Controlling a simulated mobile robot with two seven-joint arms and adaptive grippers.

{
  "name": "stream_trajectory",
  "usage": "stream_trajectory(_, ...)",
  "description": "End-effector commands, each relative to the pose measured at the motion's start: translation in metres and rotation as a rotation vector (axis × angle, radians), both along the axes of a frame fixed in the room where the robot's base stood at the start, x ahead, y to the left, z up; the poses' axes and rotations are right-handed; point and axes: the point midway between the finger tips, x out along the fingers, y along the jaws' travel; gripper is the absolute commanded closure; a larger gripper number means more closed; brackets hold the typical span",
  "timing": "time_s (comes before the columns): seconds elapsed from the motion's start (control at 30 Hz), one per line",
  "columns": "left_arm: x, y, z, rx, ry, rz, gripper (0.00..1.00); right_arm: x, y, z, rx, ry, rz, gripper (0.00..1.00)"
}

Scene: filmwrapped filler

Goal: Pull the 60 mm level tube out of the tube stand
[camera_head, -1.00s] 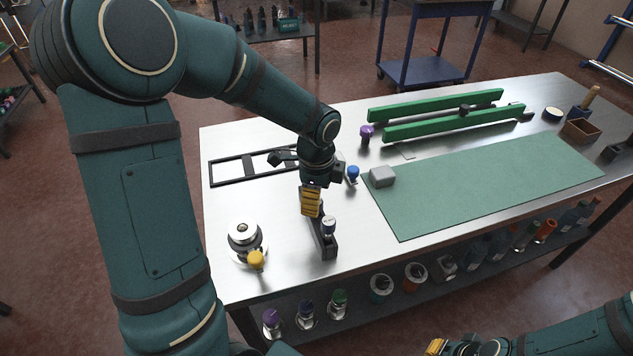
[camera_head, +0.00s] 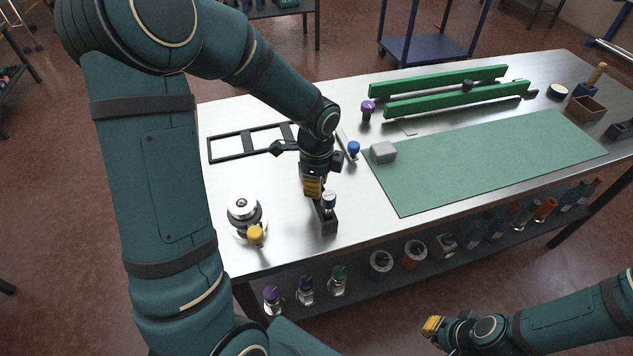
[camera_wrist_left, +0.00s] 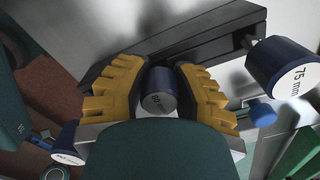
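The tube stand (camera_head: 327,226) is a dark narrow block on the metal table. My left gripper (camera_head: 314,188) points down over its rear part. In the left wrist view the blue cap marked 60 mm (camera_wrist_left: 159,92) sits between the yellow fingers of that gripper (camera_wrist_left: 161,70). They lie close against both its sides, with no clear gap. The tube below the cap is hidden. The tube with the larger cap marked 75 mm (camera_wrist_left: 290,72) stands beside it; its cap (camera_head: 329,201) also shows in the head view. My right gripper (camera_head: 433,326) is away from the table, its opening unclear.
A round metal device with a yellow knob (camera_head: 255,235) stands left of the stand. A black frame (camera_head: 232,146) lies behind. A blue-capped item (camera_head: 353,148), a grey block (camera_head: 383,152) and a green mat (camera_head: 480,165) are to the right.

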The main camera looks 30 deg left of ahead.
Motion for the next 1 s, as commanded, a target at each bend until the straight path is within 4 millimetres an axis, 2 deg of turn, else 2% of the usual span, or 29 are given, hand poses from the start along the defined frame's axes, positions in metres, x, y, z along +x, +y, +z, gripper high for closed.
stream_trajectory(0.07, 0.0000, 0.0000, 0.0001, 0.000, 0.000, 0.000, 1.00, 0.0000, 0.0000, 0.0000, 0.000, 0.000, 0.000, 1.00)
stream_trajectory(0.1, 0.0000, 0.0000, 0.0001, 0.000, 0.000, 0.000, 0.83, 0.0000, 0.0000, 0.0000, 0.000, 0.000, 0.000, 1.00)
stream_trajectory(0.13, 0.0000, 0.0000, 0.0001, 0.000, 0.000, 0.000, 0.94, 0.0000, 0.0000, 0.0000, 0.000, 0.000, 0.000, 1.00)
stream_trajectory(0.17, 0.0000, -0.0001, 0.0001, 0.000, 0.000, 0.000, 1.00, 0.0000, 0.0000, 0.0000, 0.000, 0.000, 0.000, 1.00)
stream_trajectory(1.0, 0.0001, -0.0001, 0.0075, 0.000, 0.000, 0.000, 1.00, 0.0001, -0.0001, 0.0064, 0.000, 0.000, 0.000, 1.00)
